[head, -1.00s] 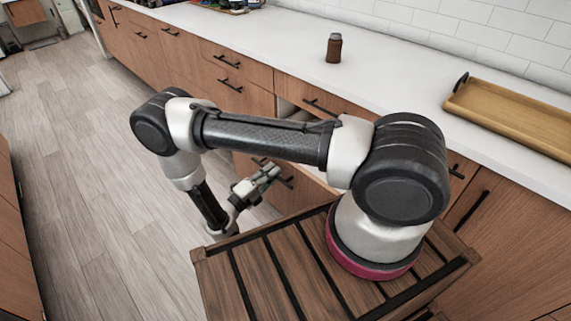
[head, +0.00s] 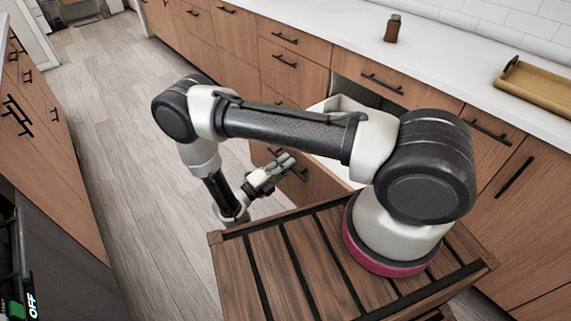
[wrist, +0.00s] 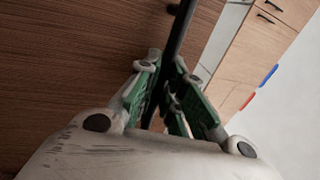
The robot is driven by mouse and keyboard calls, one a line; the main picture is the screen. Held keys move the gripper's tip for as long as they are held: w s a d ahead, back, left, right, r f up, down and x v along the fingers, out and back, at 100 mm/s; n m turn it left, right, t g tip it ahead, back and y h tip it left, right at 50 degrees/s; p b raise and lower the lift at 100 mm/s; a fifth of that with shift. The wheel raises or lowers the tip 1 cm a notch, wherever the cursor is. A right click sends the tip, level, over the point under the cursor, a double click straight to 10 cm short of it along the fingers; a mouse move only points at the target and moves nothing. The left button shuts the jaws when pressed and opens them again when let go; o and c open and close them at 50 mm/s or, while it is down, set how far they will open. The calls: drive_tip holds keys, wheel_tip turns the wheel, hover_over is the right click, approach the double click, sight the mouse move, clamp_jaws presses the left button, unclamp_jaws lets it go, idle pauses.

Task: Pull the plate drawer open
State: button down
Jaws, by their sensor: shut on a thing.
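The plate drawer (head: 322,187) stands pulled out from the cabinet. Its white inner wall (head: 340,103) shows behind my arm. My gripper (head: 284,163) is at the drawer's wooden front, low beside the cabinet run. In the wrist view my gripper (wrist: 172,100) is shut around the black bar handle (wrist: 179,38), which passes between the green-padded fingers. The drawer's wood front (wrist: 80,60) fills the left of that view. My arm hides much of the drawer's inside, and I cannot see any plates.
A white counter (head: 450,75) runs above the drawers, with a brown bottle (head: 392,28) and a wooden tray (head: 540,88) on it. Open wood floor (head: 110,130) lies to the left. Another cabinet (head: 50,150) stands at the far left.

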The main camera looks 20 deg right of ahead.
idle(0.3)
drive_tip(key=c, duration=1.5)
unclamp_jaws()
drive_tip(key=v, duration=1.2)
drive_tip(key=shift+a, duration=0.1)
drive_tip(key=shift+f, duration=0.1)
